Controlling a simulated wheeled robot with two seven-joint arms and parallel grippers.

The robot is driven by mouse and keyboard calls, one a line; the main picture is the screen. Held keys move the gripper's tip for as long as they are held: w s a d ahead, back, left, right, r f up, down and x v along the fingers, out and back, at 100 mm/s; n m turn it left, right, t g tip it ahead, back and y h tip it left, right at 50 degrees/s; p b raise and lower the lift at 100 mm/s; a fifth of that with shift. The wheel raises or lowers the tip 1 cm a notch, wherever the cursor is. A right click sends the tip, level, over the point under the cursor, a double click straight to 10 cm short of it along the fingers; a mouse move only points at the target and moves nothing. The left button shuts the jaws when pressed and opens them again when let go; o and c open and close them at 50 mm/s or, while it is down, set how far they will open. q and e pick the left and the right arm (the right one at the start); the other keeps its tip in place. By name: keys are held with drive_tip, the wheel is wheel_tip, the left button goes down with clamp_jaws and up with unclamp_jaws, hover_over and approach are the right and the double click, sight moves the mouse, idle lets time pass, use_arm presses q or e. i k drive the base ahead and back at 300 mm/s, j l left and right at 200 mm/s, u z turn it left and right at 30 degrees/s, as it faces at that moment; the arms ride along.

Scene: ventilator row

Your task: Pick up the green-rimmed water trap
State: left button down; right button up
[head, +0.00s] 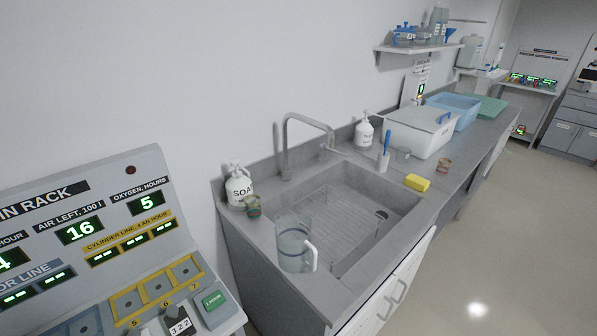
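A small, see-through cup with a green rim (253,206), which looks like the green-rimmed water trap, stands upright on the left end of the grey sink counter. It stands just in front of a white soap bottle (239,188) and left of the sink basin. A similar small cup with a reddish-brown rim (443,165) stands farther right on the counter. Neither of my grippers shows in the head view.
A clear jug (294,247) stands at the counter's front left corner. The sink (345,215) has a curved tap (306,122). A yellow sponge (417,182), a white lidded box (418,132) and a blue tub (455,108) lie beyond. A control console (95,225) fills the lower left.

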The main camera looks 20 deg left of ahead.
sight(253, 207)
drive_tip(key=l+u, duration=0.1)
drive_tip(key=u, duration=0.35)
drive_tip(key=l+u, duration=0.15)
drive_tip(key=u, duration=0.35)
drive_tip(key=k+u, duration=0.1)
drive_tip(key=u, duration=0.35)
